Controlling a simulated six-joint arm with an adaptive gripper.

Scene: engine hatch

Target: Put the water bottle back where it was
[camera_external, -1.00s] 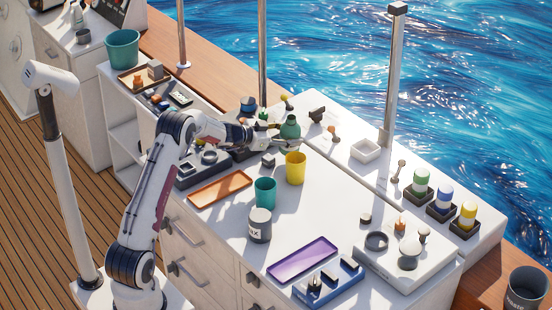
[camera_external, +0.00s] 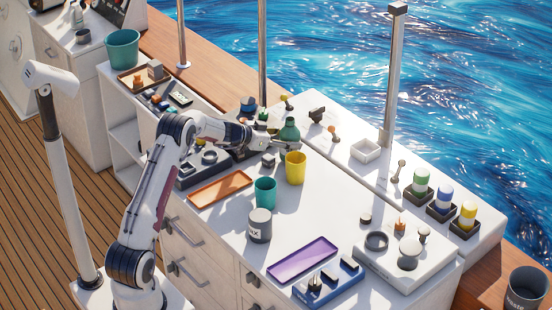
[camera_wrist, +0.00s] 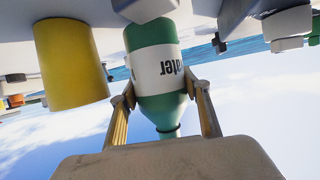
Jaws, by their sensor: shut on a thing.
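The water bottle (camera_external: 289,131) is green with a white label and stands upright by the back of the white counter, behind the yellow cup. In the wrist view the bottle (camera_wrist: 155,70) appears upside down, with its label reading "water" and its neck toward my gripper's palm. My gripper (camera_wrist: 164,97) is shut on the bottle, one finger on each side near its shoulder. In the external view my gripper (camera_external: 276,141) reaches the bottle from the left. The bottle's base is partly hidden, so I cannot tell for certain whether it touches the counter.
A yellow cup (camera_external: 295,168) stands just in front of the bottle, and a teal cup (camera_external: 265,191) and grey can (camera_external: 259,226) stand nearer. An orange tray (camera_external: 220,189) and purple tray (camera_external: 303,260) lie on the counter. A raised ledge (camera_external: 345,150) with small fittings runs behind.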

